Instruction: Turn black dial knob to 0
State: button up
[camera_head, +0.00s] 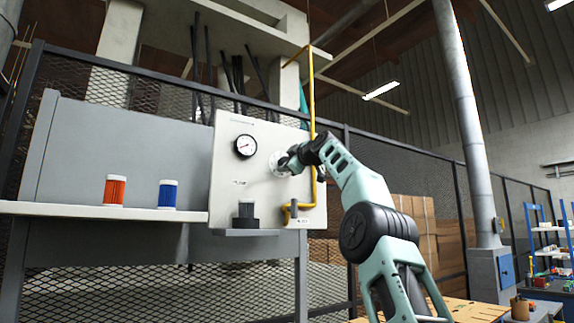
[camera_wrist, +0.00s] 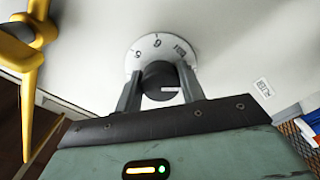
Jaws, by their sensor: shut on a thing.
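The black dial knob (camera_wrist: 160,82) is on a round white dial plate (camera_wrist: 143,46) fixed to the light panel. In the wrist view the plate shows the marks 5, 6 and a word that looks like MAX; a 0 mark is not visible. My gripper (camera_wrist: 162,88) has one finger on each side of the knob and is shut on it. A small light mark shows on the knob's face. In the head view my gripper (camera_head: 290,162) is at the dial plate (camera_head: 278,164) and hides the knob.
A pressure gauge (camera_head: 245,146) is left of the dial on the panel (camera_head: 228,180). A yellow pipe (camera_head: 312,110) runs down close to the right of the dial. A dark cylinder (camera_head: 246,214) stands below. Red (camera_head: 114,190) and blue (camera_head: 168,194) canisters stand on the left shelf.

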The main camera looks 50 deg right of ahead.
jog(key=shift+f+n, duration=0.2)
jog(key=shift+n, duration=0.3)
jog(key=o, duration=1)
jog(key=shift+r, duration=0.1)
jog(key=shift+s, duration=0.15)
jog(key=b+v, duration=1)
jog(key=v, duration=0.7)
jog(key=shift+d, duration=0.1)
